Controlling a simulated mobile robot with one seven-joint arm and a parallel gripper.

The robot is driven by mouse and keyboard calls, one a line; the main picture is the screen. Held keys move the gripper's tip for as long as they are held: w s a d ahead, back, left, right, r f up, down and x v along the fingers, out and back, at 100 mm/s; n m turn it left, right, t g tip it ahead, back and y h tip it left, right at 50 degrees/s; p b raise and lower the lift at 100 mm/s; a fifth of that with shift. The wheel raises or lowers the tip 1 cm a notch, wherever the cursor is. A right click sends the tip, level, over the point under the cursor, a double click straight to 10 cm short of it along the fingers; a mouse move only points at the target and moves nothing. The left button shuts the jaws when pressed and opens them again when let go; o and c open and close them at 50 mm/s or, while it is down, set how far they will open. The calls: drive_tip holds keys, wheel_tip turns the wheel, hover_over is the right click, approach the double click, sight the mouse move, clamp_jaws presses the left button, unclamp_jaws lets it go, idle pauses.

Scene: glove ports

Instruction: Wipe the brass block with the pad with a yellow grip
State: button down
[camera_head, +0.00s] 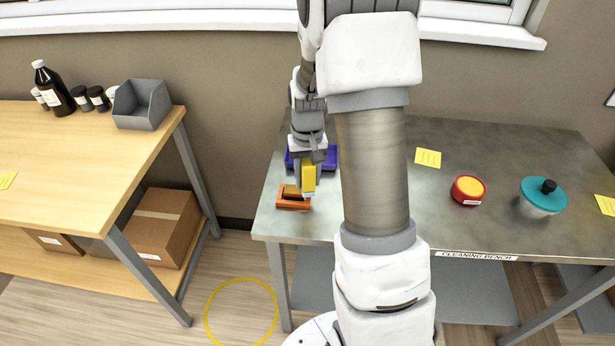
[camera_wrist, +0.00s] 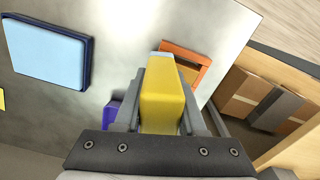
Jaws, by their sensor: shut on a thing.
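My gripper (camera_head: 308,168) is shut on the yellow grip (camera_head: 308,180) of a pad. The yellow grip fills the space between the fingers in the wrist view (camera_wrist: 161,100). A pale pad edge shows below the grip in the head view. The brass block (camera_head: 290,190) sits in an orange holder (camera_head: 293,204) at the left end of the metal bench, just beside and below the pad. The orange holder also shows past the grip in the wrist view (camera_wrist: 185,50). The grip hides part of the block, and I cannot tell whether the pad touches it.
A purple tray (camera_head: 330,158) lies behind the gripper. A light blue square in a dark frame (camera_wrist: 45,52) shows in the wrist view. A red-and-yellow round container (camera_head: 468,190) and a teal-lidded jar (camera_head: 543,196) stand right. The cleaning bench (camera_head: 420,210) is otherwise fairly clear.

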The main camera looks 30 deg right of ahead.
sight(306, 165)
wheel_tip(306, 165, up, 2)
drive_tip(key=shift+r+p, duration=0.2)
drive_tip(key=shift+p, duration=0.1)
drive_tip(key=shift+w+a+r+p, duration=0.15)
drive_tip(key=shift+r+p, duration=0.4)
drive_tip(key=shift+r, duration=0.1)
drive_tip(key=shift+r+p, duration=1.5)
drive_tip(key=shift+r, duration=0.65)
